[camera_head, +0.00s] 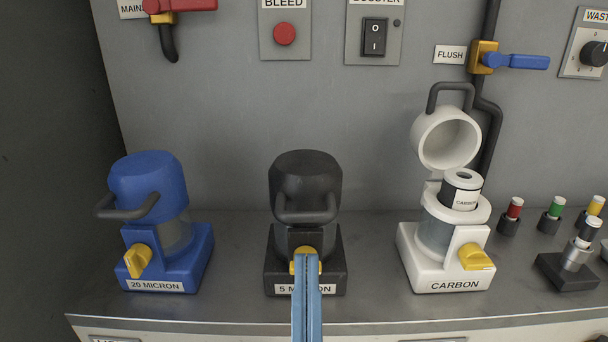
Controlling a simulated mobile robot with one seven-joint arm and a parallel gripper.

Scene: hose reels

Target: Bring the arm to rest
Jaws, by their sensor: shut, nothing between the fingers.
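My gripper (307,262) comes in from the bottom edge with two blue fingers, shut and holding nothing. Its tips overlap the yellow knob (304,254) on the black 5 MICRON housing (306,176). I cannot tell from this single view whether the tips touch the knob. The black housing is capped, and its handle hangs at the front. The fingers hide part of its label and lower front.
The blue 20 MICRON housing (149,186) stands capped at left. The white CARBON housing (440,240) at right has its lid (446,137) tipped up, a cartridge (462,190) inside. Several small coloured-top items stand far right. The grey panel (230,120) closes the back.

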